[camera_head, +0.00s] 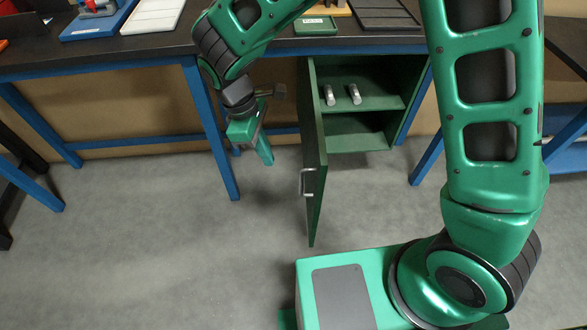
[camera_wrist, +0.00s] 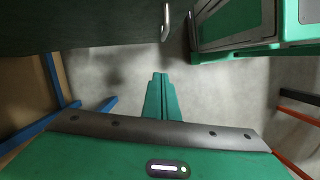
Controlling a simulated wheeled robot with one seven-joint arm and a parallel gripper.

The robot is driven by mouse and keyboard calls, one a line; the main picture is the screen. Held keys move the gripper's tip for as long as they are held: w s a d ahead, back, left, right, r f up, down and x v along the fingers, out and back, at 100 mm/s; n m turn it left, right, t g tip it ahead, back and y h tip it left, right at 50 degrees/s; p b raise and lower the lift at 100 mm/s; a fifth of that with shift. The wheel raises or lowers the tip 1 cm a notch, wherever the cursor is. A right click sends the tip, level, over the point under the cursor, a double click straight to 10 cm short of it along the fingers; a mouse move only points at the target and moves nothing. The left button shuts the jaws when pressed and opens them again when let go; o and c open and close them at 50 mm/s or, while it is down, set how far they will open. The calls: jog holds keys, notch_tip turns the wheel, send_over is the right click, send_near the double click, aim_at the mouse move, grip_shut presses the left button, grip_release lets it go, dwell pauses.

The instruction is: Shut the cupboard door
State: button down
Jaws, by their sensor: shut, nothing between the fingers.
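The green cupboard (camera_head: 362,136) stands under the workbench and its inside shows. Its green door (camera_head: 314,150) stands wide open, swung out toward me on its left side, with a metal handle (camera_head: 308,182) on the face turned left. My gripper (camera_head: 267,160) is to the left of the door, pointing down, apart from it. In the wrist view, the fingers of my gripper (camera_wrist: 161,78) are together and empty. The dark door (camera_wrist: 100,22) fills the top left of that view, and its handle (camera_wrist: 165,22) shows at the top middle.
Two small metallic cylinders (camera_head: 342,95) lie on the cupboard's upper shelf. A blue bench leg (camera_head: 212,135) stands just left of my gripper. The dark benchtop (camera_head: 150,47) is above, with trays on it. The grey floor (camera_head: 150,240) at front left is clear.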

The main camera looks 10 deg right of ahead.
jog(key=s+d+f, duration=0.1)
jog(key=d+f, duration=0.5)
jog(key=f, duration=0.3)
jog(key=shift+s+f, duration=0.3)
jog(key=shift+s, duration=0.1)
